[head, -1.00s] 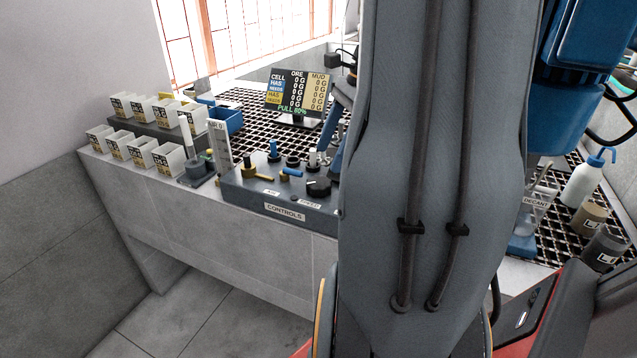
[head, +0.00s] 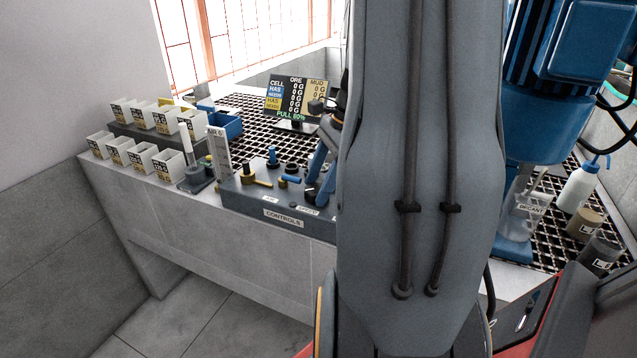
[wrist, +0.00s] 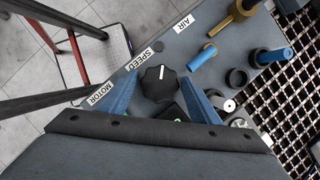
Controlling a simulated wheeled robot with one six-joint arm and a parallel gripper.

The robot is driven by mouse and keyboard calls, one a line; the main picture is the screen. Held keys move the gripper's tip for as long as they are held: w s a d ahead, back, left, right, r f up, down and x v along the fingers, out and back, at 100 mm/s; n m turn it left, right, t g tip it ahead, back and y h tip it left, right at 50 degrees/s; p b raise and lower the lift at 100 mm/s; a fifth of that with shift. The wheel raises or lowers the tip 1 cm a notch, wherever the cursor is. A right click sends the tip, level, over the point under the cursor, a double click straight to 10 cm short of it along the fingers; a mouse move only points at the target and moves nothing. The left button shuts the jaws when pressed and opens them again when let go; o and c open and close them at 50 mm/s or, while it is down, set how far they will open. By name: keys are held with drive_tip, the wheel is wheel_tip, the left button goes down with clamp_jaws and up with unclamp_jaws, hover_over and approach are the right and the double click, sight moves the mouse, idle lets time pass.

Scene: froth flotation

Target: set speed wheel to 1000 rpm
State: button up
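The speed wheel is a black fluted knob (wrist: 157,84) with a white pointer line, beside the SPEED label (wrist: 135,61) in the wrist view. The pointer points roughly toward the top of that view. My gripper (wrist: 160,78) has its two blue fingers apart, one on each side of the knob. I cannot tell whether either finger touches it. In the head view my gripper (head: 319,178) is over the right part of the grey control box (head: 240,196), with the knob partly hidden. No rpm reading is legible.
A MOTOR label (wrist: 100,95) lies left of the knob, its control partly covered by a finger. A blue lever (wrist: 202,56) sits near the AIR label (wrist: 184,22), with posts beyond. The display (head: 297,95) shows PULL 80%. Labelled white bins (head: 142,115) stand left.

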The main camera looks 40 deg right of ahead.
drive_tip(key=c, duration=0.7)
drive_tip(key=shift+s+r+m+t+p, duration=0.15)
drive_tip(key=shift+m+t+p, duration=0.35)
drive_tip(key=shift+m+p, duration=0.6)
drive_tip(key=shift+m+h+p, duration=0.5)
drive_tip(key=shift+m+p, duration=0.05)
drive_tip(key=shift+m, duration=0.75)
drive_tip(key=shift+t, duration=0.3)
drive_tip(key=o, duration=1)
drive_tip(key=shift+o, duration=0.2)
drive_tip(key=b+v, duration=0.1)
drive_tip(key=v, duration=0.6)
drive_tip(key=shift+r, duration=0.2)
